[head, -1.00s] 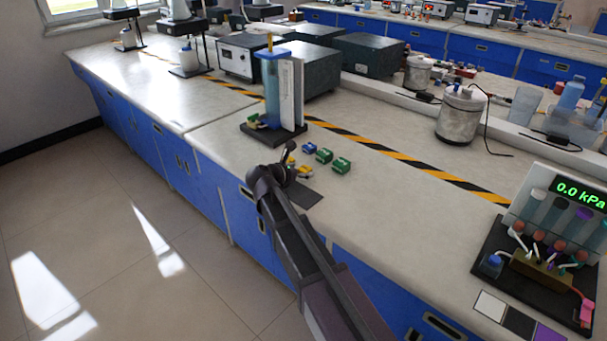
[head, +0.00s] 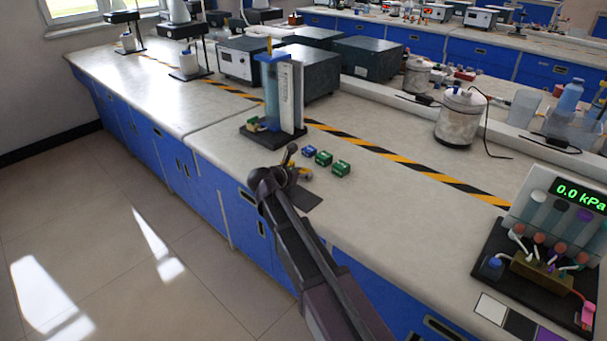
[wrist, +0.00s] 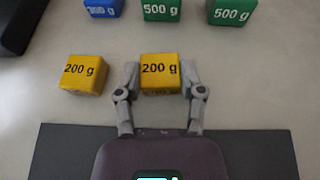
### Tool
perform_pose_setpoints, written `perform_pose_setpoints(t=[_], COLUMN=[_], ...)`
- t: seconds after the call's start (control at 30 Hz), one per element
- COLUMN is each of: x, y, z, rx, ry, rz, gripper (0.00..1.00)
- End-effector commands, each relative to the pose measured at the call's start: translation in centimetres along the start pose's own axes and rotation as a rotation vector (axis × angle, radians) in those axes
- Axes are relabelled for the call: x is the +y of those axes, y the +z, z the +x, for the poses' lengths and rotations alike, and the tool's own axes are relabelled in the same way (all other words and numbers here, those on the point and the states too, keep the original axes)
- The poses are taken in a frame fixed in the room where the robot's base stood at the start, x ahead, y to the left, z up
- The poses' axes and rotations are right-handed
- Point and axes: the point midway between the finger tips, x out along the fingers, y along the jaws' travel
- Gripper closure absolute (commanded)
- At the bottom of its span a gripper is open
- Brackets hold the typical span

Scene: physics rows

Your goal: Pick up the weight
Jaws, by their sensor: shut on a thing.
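In the wrist view, my gripper (wrist: 160,92) is shut on a yellow weight (wrist: 160,72) marked 200 g, with one finger on each side of it. A second yellow 200 g weight (wrist: 83,76) stands apart to its left. Behind them are a blue weight (wrist: 103,8), a green 500 g weight (wrist: 162,9) and another green 500 g weight (wrist: 231,11). In the head view, my gripper (head: 291,172) is at the bench's front edge, and my arm hides part of the yellow weights. The blue weight (head: 309,151) and green weights (head: 324,158) show behind it.
A dark mat (head: 306,201) lies by the gripper. A blue-topped column apparatus (head: 271,90) on a dark base stands behind the weights. A pressure display rig (head: 545,250) stands at the right. The bench between is mostly clear, crossed by a striped tape line (head: 400,157).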

Motion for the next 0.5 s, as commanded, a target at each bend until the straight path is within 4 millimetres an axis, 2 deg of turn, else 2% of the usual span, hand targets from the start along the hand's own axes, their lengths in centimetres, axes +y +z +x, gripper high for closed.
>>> perform_pose_setpoints(t=[0.5], x=[0.03], y=[0.37], z=[-0.18], rx=[0.0], ry=[0.0], rz=[0.0], gripper=[1.0])
